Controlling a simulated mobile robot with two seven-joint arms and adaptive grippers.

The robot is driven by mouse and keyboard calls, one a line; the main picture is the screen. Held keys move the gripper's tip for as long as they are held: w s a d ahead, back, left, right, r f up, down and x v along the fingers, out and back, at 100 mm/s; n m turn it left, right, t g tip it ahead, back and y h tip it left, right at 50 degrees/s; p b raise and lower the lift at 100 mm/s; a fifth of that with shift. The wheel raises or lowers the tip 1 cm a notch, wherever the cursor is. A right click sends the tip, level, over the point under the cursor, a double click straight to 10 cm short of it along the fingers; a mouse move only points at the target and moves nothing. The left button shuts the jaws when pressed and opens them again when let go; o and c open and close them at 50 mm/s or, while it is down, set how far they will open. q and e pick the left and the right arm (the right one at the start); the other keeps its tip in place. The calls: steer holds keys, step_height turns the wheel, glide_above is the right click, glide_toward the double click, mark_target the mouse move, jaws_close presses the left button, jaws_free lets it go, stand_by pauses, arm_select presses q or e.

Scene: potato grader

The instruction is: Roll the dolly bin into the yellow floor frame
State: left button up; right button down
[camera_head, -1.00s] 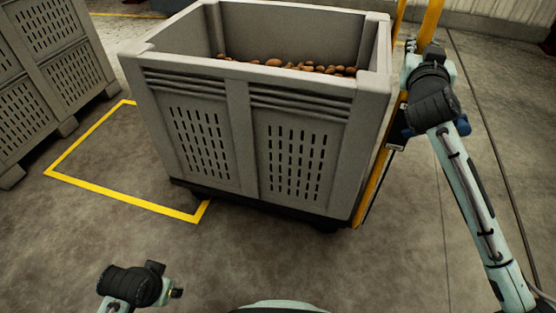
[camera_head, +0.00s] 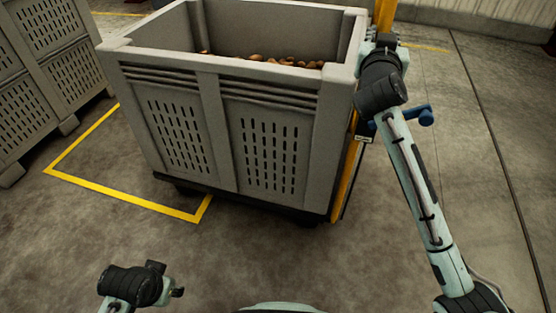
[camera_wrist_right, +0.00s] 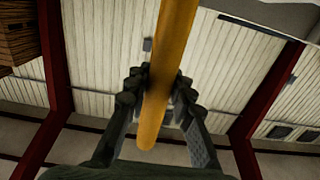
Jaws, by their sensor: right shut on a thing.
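The grey dolly bin (camera_head: 223,130), with potatoes (camera_head: 282,62) inside, stands upright on a dark wheeled base in the middle of the head view. It overlaps the right part of the yellow floor frame (camera_head: 120,195), whose left and front lines show; the rest is hidden behind the bin. A yellow handle post (camera_head: 384,14) rises at the bin's right side. My right gripper (camera_wrist_right: 158,88) is shut on this yellow bar in the right wrist view. My left gripper (camera_head: 178,292) is low at the left in the head view, away from the bin; its fingers are too unclear to judge.
Grey slatted crates (camera_head: 50,75) are stacked at the left, just outside the yellow frame. Bare concrete floor (camera_head: 470,160) lies open to the right and in front. A wall (camera_head: 490,18) runs along the back right.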

steer(key=w+a+b, duration=0.1)
steer(key=a, duration=0.5)
steer(key=shift+w+a+b, duration=0.3)
steer(key=shift+f, duration=0.1)
steer(key=shift+a, duration=0.1)
steer(key=w+a+b, duration=0.3)
steer(key=a+b, duration=0.2)
steer(key=a, duration=0.7)
steer(key=shift+a+b, duration=0.4)
steer(key=shift+a, duration=0.15)
